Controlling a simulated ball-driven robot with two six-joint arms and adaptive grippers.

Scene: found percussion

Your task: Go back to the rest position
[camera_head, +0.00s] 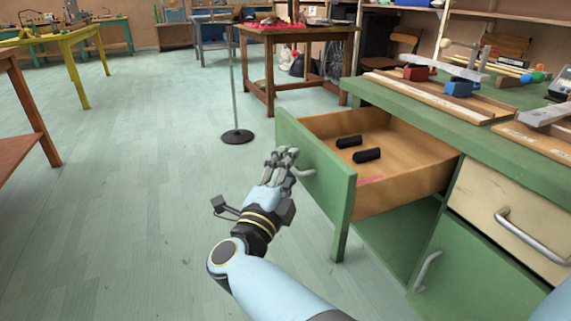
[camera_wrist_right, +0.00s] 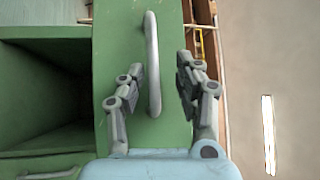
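My right gripper (camera_head: 287,157) is at the outer face of an open green-fronted drawer (camera_head: 325,183), beside its handle (camera_head: 304,172). In the right wrist view the gripper (camera_wrist_right: 160,78) has its fingers apart, one on each side of the grey curved handle (camera_wrist_right: 151,40). Gaps show between the fingers and the handle, so it is open and not clamped on it. My left gripper is not in view.
The drawer holds two black objects (camera_head: 367,155) and a pink strip (camera_head: 371,179). The green workbench (camera_head: 440,122) carries wooden boards and tools. A stand with a round black base (camera_head: 237,136) is behind the gripper. The floor to the left is clear.

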